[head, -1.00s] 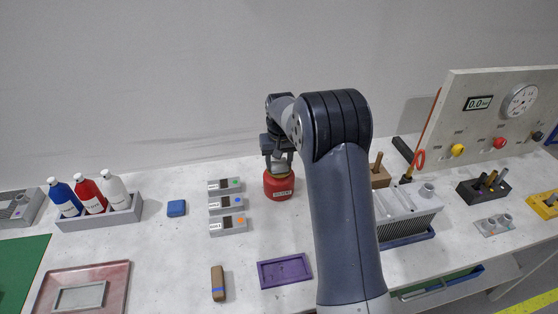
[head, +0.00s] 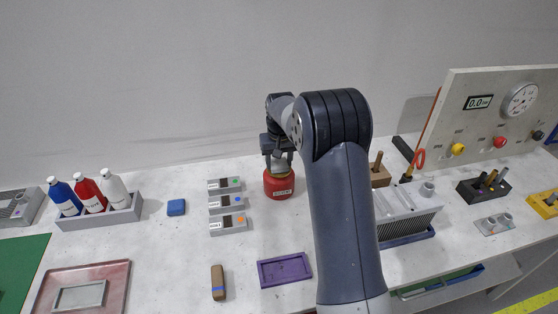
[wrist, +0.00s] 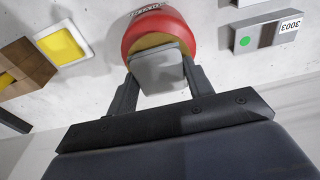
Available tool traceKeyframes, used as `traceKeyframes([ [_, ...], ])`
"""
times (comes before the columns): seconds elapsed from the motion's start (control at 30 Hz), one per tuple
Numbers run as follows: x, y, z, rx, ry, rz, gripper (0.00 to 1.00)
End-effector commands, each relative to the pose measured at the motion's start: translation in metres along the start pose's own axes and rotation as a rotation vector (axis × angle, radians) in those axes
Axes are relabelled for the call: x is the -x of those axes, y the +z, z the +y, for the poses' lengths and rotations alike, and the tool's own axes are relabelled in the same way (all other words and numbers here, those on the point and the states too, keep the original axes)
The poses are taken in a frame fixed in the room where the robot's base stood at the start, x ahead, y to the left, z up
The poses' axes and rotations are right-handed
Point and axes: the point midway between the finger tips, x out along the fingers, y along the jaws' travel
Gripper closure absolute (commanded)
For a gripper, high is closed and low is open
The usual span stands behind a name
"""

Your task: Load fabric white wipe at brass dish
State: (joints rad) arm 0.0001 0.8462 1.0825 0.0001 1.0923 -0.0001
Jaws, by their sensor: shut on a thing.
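My gripper (wrist: 160,85) is shut on a pale grey-white square wipe (wrist: 158,72), held flat between the two fingers. The brass dish (wrist: 152,41) is the tan top of a red can (wrist: 160,24). In the wrist view the wipe overlaps the dish's near part; whether it touches the dish I cannot tell. In the head view my gripper (head: 277,153) is right above the red can (head: 279,186), which stands upright on the bench. The wipe is hard to make out there.
Grey labelled blocks (head: 227,204) stand just left of the can. A wooden block (head: 379,176) and a finned grey unit (head: 408,222) are to the right. A purple tray (head: 285,270) lies in front. Squeeze bottles (head: 90,194) stand in a grey rack at left.

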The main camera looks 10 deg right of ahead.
Motion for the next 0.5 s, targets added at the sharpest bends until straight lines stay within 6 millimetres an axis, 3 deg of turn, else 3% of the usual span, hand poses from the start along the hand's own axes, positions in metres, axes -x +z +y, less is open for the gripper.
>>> traceKeyframes([
  [0.5,0.040,-0.005,0.000,0.000,0.000,0.001,0.69],
])
